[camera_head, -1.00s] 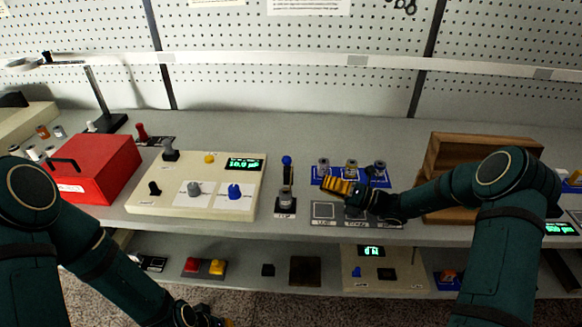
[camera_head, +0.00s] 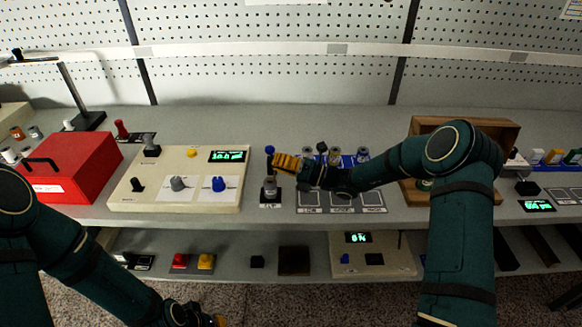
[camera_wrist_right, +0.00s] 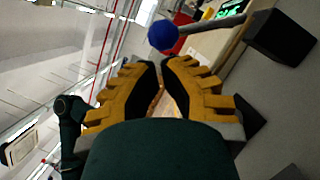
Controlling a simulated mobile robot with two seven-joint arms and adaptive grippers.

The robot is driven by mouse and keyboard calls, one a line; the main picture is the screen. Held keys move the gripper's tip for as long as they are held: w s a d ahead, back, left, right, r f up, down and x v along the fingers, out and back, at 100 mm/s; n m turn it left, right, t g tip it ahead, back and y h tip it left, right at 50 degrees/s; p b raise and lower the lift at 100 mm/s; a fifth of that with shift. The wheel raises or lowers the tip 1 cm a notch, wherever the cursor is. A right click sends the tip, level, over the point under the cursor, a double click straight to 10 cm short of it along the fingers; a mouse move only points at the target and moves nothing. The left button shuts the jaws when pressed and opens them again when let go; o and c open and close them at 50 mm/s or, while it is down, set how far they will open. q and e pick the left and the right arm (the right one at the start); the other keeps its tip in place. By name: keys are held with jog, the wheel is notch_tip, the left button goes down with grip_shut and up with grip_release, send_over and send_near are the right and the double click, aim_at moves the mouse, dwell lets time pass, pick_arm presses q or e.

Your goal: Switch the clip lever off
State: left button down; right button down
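A lever with a blue ball tip (camera_head: 270,149) stands on a small dark base with a label (camera_head: 270,205) that I cannot read; it seems to be the clip lever. Its blue ball (camera_wrist_right: 162,35) and grey rod (camera_wrist_right: 212,25) also show in the right wrist view, just beyond my fingertips. My right gripper (camera_head: 278,162) has yellow fingers close to the right of the lever, just below the ball. In the wrist view its fingers (camera_wrist_right: 159,66) have a narrow gap with nothing held. My left gripper (camera_head: 218,321) is low at the bottom edge, mostly cut off.
A cream panel (camera_head: 140,203) with knobs and a red box (camera_head: 72,168) lie left of the lever. Blue-mounted spindles (camera_head: 335,157) and marked grey squares (camera_head: 342,203) lie right, partly behind my right arm. A wooden box (camera_head: 508,135) stands further right.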

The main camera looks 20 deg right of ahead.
jog(key=shift+w+a, duration=0.15)
jog(key=shift+a, duration=0.15)
jog(key=shift+r, duration=0.1)
